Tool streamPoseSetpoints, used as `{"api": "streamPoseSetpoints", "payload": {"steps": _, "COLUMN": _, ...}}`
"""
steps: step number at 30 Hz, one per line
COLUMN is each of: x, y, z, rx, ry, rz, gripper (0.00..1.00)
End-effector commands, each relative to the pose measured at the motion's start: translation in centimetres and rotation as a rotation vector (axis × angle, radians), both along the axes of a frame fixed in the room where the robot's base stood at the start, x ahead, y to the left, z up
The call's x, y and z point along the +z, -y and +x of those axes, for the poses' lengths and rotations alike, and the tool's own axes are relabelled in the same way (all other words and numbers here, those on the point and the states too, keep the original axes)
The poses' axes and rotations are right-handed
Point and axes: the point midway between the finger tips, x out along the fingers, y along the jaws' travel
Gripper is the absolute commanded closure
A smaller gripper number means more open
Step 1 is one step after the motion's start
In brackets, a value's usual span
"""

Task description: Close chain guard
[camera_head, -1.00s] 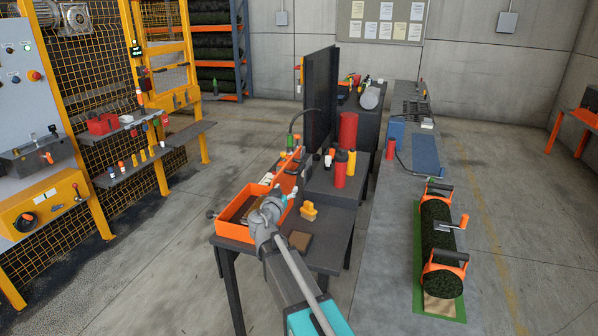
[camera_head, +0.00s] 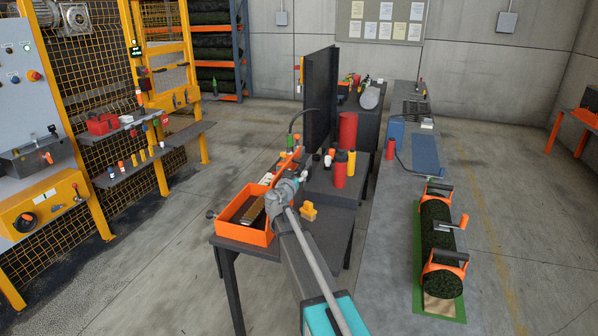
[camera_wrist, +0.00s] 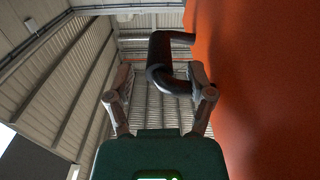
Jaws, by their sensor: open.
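An orange open-topped housing (camera_head: 243,233) stands on the dark table, with a brownish, chain-like strip (camera_head: 254,211) inside. A raised orange panel (camera_head: 283,168), which looks like the chain guard, stands behind it. In the wrist view a large orange surface (camera_wrist: 265,100) fills the right side, with a dark bent handle (camera_wrist: 158,52) on it. My gripper (camera_wrist: 161,82) is open, its fingers on either side of the handle. The handle is close to the right finger; I cannot tell whether they touch. In the head view my gripper (camera_head: 302,176) is small beside the panel.
A yellow object (camera_head: 309,212) sits on the table to the right of my arm. Red and dark bottles (camera_head: 340,170) stand on a raised dark block behind. A tall black panel (camera_head: 320,100) rises at the back. Open floor lies to the left.

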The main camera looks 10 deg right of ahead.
Motion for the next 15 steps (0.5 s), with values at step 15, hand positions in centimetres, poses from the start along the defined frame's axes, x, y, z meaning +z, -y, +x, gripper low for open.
{"api": "streamPoseSetpoints", "payload": {"steps": 15, "x": 0.0, "y": 1.4, "z": 2.4, "rx": 0.000, "ry": 0.000, "rz": 0.000, "gripper": 0.31}}
